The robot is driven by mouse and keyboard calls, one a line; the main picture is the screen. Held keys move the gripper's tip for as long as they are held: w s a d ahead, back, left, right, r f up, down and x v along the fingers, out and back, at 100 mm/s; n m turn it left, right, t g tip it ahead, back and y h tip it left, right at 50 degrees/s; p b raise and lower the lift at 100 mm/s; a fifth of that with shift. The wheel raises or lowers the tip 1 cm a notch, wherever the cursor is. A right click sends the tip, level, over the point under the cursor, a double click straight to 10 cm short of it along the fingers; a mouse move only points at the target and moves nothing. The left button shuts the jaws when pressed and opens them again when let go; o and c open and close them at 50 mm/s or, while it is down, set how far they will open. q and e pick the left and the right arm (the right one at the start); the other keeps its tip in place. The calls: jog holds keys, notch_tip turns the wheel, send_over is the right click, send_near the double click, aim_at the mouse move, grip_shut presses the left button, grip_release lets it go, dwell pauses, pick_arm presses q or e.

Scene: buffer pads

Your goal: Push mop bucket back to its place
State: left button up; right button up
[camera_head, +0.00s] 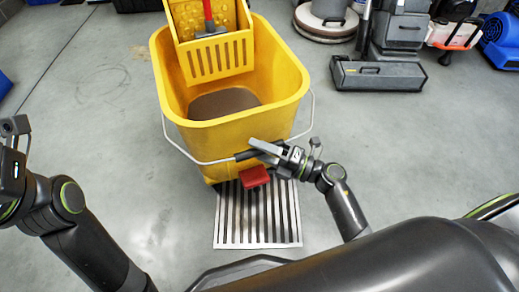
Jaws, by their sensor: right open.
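The yellow mop bucket (225,135) stands on the floor in front of me, with dark water inside. A yellow wringer (216,55) with a red handle sits at its back. A wire bail handle with a dark grip (248,155) hangs across the bucket's near side. My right gripper (265,148) is open at the bucket's front, right by the dark grip; I cannot tell whether they touch. My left gripper (14,135) is at the far left edge, away from the bucket, and its jaws are not clear.
A striped metal floor grate (257,215) lies under the bucket's near end. A grey cleaning machine (378,75) stands at the back right, with a round machine (325,20) beside it and a blue blower (502,40) farther right. The floor left of the bucket is clear.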

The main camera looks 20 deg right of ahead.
grip_shut()
dwell(0.3)
